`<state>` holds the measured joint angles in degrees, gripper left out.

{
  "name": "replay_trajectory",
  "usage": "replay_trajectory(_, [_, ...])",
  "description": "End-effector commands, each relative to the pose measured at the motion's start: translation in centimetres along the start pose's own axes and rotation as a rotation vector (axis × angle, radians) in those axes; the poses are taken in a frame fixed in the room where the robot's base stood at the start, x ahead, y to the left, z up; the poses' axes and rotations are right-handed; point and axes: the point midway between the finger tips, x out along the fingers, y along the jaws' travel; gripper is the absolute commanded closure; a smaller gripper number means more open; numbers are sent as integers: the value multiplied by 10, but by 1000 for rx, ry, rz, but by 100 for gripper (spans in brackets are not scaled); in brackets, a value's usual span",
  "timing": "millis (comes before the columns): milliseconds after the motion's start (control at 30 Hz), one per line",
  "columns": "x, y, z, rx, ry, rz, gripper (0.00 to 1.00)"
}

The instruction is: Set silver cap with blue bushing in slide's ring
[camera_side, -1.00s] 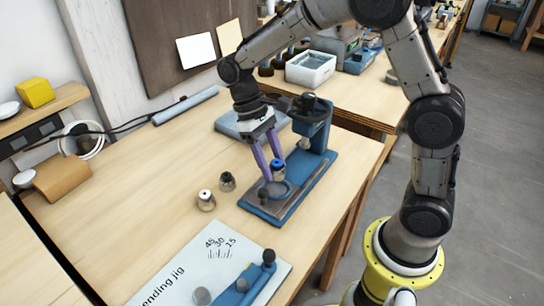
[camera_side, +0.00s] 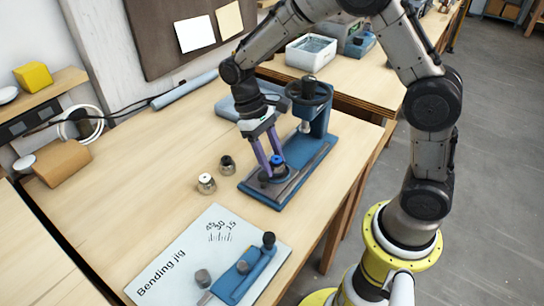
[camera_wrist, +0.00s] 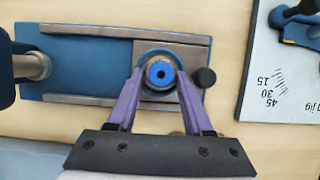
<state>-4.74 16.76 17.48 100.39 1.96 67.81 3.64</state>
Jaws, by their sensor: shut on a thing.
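My gripper (camera_side: 274,174) has purple fingers and is shut on the silver cap with the blue bushing (camera_side: 278,160).
The blue press (camera_side: 318,125) with its handwheel stands behind the ring. A white-topped silver cap (camera_side: 207,184) and a black-topped one (camera_side: 227,164) stand left of the base. The bending jig (camera_side: 190,265) lies in front. The table's left middle is clear.

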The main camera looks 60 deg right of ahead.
Motion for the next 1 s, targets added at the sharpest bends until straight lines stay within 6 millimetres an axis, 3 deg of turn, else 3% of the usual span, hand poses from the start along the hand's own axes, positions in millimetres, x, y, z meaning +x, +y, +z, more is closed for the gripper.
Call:
replay_trajectory(800, [2, 0, -1, 0, 0, 0, 100])
replay_trajectory(833, [2, 0, -1, 0, 0, 0, 44])
replay_trajectory(1000, [2, 0, -1, 0, 0, 0, 14])
